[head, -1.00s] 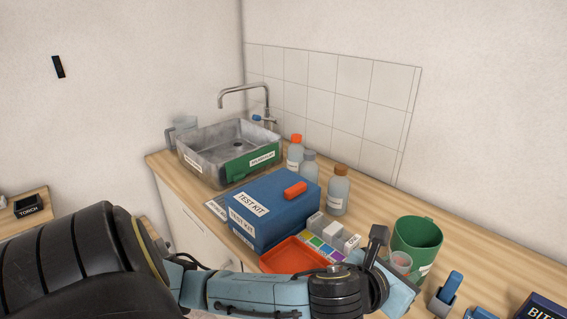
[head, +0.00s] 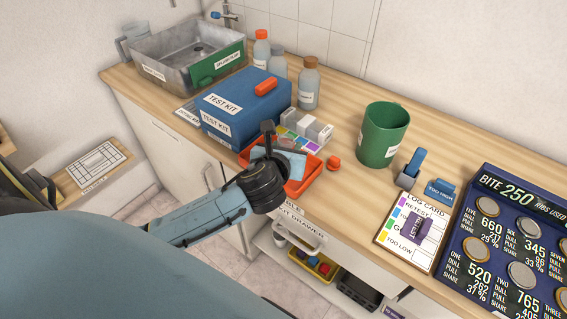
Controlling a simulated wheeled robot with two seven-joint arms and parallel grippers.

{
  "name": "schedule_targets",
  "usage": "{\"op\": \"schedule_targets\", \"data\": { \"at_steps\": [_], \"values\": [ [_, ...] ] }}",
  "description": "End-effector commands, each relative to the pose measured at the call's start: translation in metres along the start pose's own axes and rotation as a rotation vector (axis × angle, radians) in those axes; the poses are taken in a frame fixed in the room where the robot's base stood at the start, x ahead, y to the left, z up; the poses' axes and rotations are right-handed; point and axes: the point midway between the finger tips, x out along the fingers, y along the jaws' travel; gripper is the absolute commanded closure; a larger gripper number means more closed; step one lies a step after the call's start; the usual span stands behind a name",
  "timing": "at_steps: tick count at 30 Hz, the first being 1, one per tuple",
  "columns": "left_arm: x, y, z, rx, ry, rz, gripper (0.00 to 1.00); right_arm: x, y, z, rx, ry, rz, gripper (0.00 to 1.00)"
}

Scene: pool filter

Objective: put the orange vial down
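A small clear vial with a pinkish-orange tint (head: 287,144), apparently the orange vial, shows at the fingers of my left gripper (head: 274,148). The gripper is over the back left of the red-orange tray (head: 309,181). My wrist and fingers hide much of the vial and the grip; I cannot tell whether the vial touches the tray. A small round orange piece (head: 334,163), perhaps a cap, lies on the counter just right of the tray. My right gripper is not in view.
The blue test kit box (head: 228,127), with an orange piece on top, stands behind left. White blocks and a colour strip (head: 300,135) are behind the tray. A green beaker (head: 383,137) stands right, with the log card (head: 410,228) nearer. Bare counter lies between tray and card.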

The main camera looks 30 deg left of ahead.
Motion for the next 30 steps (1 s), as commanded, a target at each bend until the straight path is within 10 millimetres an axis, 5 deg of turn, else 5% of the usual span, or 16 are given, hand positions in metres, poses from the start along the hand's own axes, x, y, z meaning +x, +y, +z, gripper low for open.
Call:
{"op": "schedule_targets", "data": {
  "at_steps": [15,26,27,30],
  "values": [
    [0.022,0.0,-0.056,-0.001,0.001,0.0,0.92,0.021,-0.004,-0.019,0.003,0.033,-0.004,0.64],
    [0.023,0.0,-0.057,0.001,-0.001,-0.001,0.92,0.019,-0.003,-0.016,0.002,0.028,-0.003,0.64],
    [0.023,0.0,-0.057,0.0,-0.001,-0.001,0.63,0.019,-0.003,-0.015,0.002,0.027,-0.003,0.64],
    [0.023,0.0,-0.057,0.0,-0.001,-0.001,0.5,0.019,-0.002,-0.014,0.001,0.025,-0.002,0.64]
  ]
}}
